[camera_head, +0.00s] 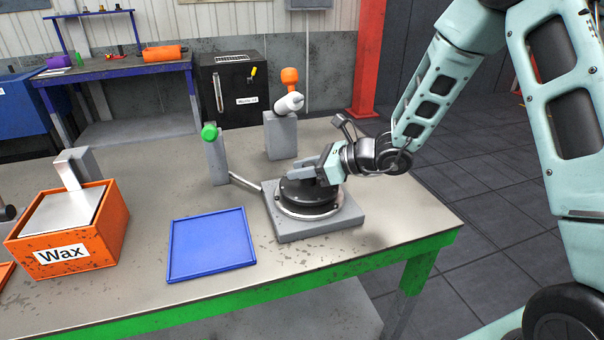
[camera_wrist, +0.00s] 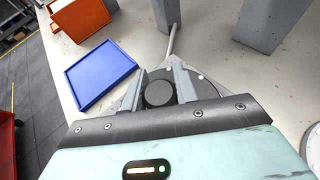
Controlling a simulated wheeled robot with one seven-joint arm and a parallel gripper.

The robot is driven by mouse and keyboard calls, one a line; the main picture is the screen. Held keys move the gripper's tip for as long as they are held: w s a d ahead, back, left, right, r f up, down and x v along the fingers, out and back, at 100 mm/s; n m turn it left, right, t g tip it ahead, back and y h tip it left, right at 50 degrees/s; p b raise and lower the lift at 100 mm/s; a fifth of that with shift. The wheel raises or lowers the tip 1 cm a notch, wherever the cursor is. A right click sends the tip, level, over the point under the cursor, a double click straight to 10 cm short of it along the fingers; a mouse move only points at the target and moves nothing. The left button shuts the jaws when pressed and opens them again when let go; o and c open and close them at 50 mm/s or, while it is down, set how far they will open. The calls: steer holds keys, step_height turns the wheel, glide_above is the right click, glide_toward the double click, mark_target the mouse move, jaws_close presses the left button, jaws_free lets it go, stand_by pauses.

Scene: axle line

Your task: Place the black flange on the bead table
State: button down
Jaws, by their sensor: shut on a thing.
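The black flange (camera_head: 305,196) is a dark round disc with a raised hub, over a square grey base (camera_head: 352,217) with a silvery ring. My gripper (camera_head: 318,174) is shut on its hub from above. In the wrist view, the dark round hub (camera_wrist: 159,93) sits between the two grey fingers of my gripper (camera_wrist: 160,85). The flange looks level and very close to the base; I cannot tell whether it bears on it. The fingers and wrist hide part of its top. Nothing in view is labelled as the bead table.
A blue tray (camera_head: 211,244) lies left of the base on the green-edged workbench (camera_head: 390,272). An orange Wax box (camera_head: 112,235) stands further left. A grey post with a green knob (camera_head: 209,132), a grey rod and a grey block (camera_head: 281,137) stand close behind the base.

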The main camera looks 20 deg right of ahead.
steer(key=shift+f, duration=0.6)
steer(key=shift+f, duration=0.2)
steer(key=c, duration=1.1)
jaws_free()
steer(key=shift+r, duration=0.1)
